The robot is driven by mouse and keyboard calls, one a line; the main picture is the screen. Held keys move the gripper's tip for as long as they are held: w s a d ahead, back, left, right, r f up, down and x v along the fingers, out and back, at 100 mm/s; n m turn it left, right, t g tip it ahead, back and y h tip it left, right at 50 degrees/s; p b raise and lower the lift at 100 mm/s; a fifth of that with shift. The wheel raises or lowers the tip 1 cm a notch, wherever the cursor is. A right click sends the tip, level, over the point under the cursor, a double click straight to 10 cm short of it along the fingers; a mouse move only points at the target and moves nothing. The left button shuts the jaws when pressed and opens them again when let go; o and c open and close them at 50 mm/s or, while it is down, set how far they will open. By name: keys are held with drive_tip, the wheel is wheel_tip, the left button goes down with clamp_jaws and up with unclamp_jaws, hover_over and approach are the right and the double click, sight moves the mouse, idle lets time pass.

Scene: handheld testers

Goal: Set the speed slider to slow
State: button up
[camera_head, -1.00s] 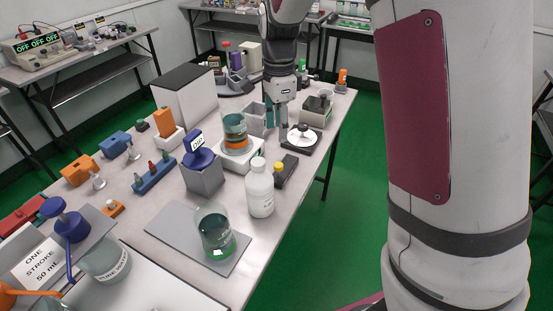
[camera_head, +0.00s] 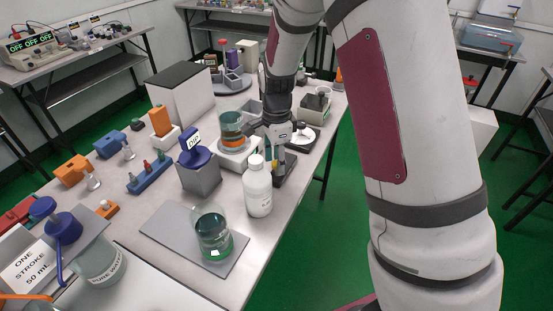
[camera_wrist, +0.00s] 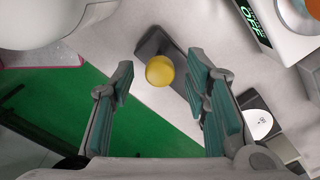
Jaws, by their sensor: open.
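A dark, narrow slider unit (camera_head: 287,176) with a yellow knob lies on the bench near its right edge, just right of the white bottle. My gripper (camera_head: 279,150) is above it, pointing down and partly covering it in the head view. In the wrist view, the round yellow knob (camera_wrist: 159,70) shows between the fingers of my open gripper (camera_wrist: 159,79), with clear space on both sides. The dark base (camera_wrist: 150,42) runs diagonally under the knob. I cannot read any speed marks on it.
A white stirrer unit (camera_wrist: 262,28) with a green OFF display is close by on the right in the wrist view. A white bottle (camera_head: 257,190) stands left of the slider. A black-based dial device (camera_head: 303,136) sits behind. Green floor (camera_wrist: 120,125) lies beyond the bench edge.

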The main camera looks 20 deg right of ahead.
clamp_jaws()
drive_tip(key=shift+w, duration=0.1)
drive_tip(key=w+d, duration=0.2)
drive_tip(key=shift+w+d+b, duration=0.35)
drive_tip(key=shift+w+d, duration=0.05)
unclamp_jaws()
drive_tip(key=shift+r, duration=0.1)
wheel_tip(320, 180, up, 12)
idle(0.4)
drive_tip(key=shift+s, duration=0.1)
